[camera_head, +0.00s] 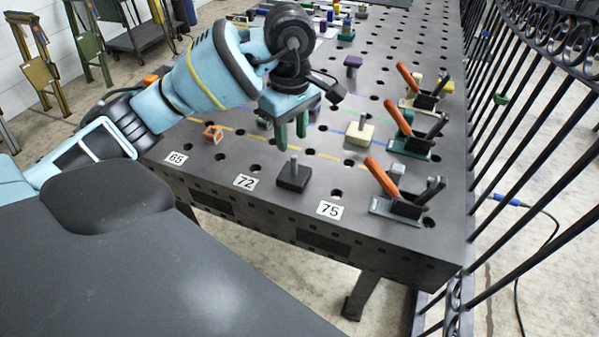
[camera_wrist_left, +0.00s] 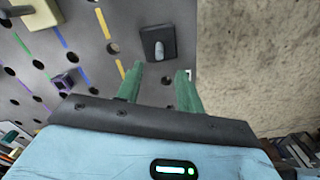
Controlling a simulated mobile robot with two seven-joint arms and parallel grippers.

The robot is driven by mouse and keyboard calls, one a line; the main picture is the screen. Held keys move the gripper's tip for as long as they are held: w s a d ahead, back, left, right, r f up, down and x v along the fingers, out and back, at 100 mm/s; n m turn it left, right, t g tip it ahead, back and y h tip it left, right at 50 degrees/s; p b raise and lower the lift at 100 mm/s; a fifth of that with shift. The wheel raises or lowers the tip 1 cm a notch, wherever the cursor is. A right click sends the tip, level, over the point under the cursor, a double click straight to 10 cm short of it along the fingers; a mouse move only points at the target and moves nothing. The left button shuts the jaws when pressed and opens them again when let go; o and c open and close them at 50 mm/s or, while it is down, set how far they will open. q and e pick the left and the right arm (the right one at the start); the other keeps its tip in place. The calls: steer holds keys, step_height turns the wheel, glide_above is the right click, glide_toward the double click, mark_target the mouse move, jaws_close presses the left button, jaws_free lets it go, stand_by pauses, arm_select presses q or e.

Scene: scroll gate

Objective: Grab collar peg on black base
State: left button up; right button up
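The collar peg is a short grey upright post on a black square base (camera_head: 293,177), standing on the dark perforated table (camera_head: 250,213) near its front edge, between the labels 72 and 75. In the left wrist view the black base with its peg (camera_wrist_left: 158,44) lies just beyond the fingertips. My left gripper (camera_head: 292,138) has green fingers pointing down, above and behind the peg in the head view. In the left wrist view its fingers (camera_wrist_left: 160,72) are apart with nothing between them. My right gripper is in neither view.
A cream base with a peg (camera_head: 360,133) stands behind and right. Several orange-handled clamps (camera_head: 397,190) line the right side, before a black railing (camera_head: 540,120). An orange block (camera_head: 213,133) is at the left. A purple piece (camera_head: 353,63) stands farther back.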

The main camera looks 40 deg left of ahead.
mark_target(293, 156)
arm_select(q)
steer(key=shift+d+f, duration=0.1)
steer(key=shift+f, duration=3.8)
jaws_close()
steer(key=shift+w+r, duration=0.1)
